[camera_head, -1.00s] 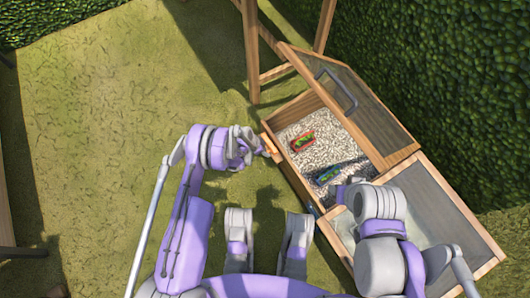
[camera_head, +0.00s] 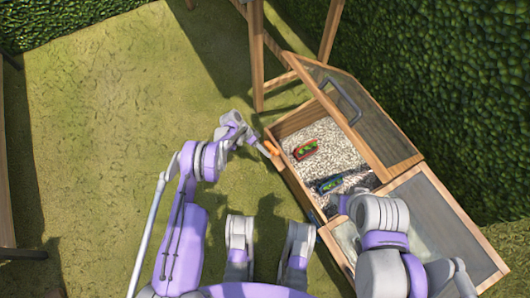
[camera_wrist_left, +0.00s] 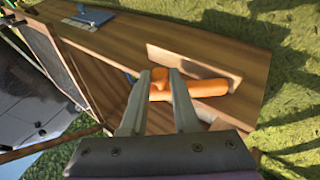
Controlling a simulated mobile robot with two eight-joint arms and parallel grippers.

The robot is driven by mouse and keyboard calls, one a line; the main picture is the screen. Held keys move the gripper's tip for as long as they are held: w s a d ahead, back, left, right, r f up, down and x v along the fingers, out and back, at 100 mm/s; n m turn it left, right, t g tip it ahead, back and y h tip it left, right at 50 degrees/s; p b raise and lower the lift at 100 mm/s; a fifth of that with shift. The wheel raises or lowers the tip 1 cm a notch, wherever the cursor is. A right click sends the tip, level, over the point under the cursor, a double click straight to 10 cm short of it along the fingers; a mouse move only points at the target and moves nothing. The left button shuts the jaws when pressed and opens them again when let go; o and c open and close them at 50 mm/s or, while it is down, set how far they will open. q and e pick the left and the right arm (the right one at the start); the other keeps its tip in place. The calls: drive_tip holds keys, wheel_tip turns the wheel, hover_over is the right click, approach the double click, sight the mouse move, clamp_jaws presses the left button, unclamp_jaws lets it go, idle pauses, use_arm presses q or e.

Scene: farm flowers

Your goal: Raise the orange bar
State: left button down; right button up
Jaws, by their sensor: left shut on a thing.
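The orange bar (camera_head: 271,147) is on the outer left side of an open wooden box. In the left wrist view the orange bar (camera_wrist_left: 208,88) lies along the box's wooden side, beside a rectangular slot. My left gripper (camera_head: 263,147) reaches it from the upper left. In the left wrist view the left fingers (camera_wrist_left: 174,78) are closed around the bar's near end, with orange showing between them. My right gripper (camera_head: 340,203) is over the box's near part, and its fingers are too small and hidden to read.
The wooden box (camera_head: 296,190) holds pale gravel, a red planter (camera_head: 305,150) and a blue planter (camera_head: 330,184) with green contents. Its glazed lid (camera_head: 360,110) is open to the right. A wooden frame (camera_head: 256,60) stands behind. Grass (camera_head: 110,120) at the left is clear.

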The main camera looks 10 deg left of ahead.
use_arm(q)
drive_tip(key=c, duration=0.7)
unclamp_jaws()
drive_tip(key=p+v, duration=0.2)
drive_tip(key=v, duration=0.8)
drive_tip(key=shift+a+r, duration=0.3)
